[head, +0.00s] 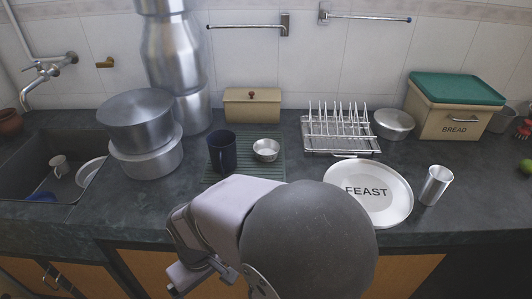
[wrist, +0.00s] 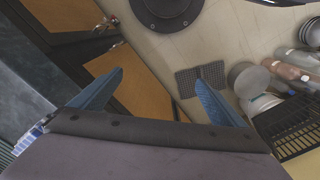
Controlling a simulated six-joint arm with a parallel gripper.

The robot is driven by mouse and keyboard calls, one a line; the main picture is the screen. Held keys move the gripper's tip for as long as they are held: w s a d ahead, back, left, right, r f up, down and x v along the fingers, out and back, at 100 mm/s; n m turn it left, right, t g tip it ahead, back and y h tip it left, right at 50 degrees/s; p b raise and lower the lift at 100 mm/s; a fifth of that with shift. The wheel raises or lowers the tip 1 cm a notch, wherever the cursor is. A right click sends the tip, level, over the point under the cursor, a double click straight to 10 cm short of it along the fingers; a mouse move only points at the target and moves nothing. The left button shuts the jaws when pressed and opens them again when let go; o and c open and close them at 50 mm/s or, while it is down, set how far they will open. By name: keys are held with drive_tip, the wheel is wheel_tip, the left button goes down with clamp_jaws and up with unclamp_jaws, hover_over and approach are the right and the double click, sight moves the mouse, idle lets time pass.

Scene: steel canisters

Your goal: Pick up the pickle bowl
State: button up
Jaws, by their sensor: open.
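A small round steel bowl (head: 266,150), which looks like the pickle bowl, stands upright on a green ribbed mat (head: 245,170) on the counter. It is just right of a dark blue mug (head: 222,152). My gripper shows in the wrist view (wrist: 160,76) with its two blue fingers wide apart and nothing between them. It points down towards the floor in front of the cupboards, well away from the bowl. In the head view my arm covers the front middle of the counter and the fingers cannot be made out clearly. The bowl is not in the wrist view.
A lidded tan box (head: 252,107) stands behind the bowl. Steel pots (head: 146,155) are at left beside the sink (head: 40,170). A dish rack (head: 340,135), a FEAST plate (head: 390,195), a steel tumbler (head: 436,186) and a bread box (head: 450,115) are at right.

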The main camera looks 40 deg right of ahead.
drive_tip(key=c, duration=0.3)
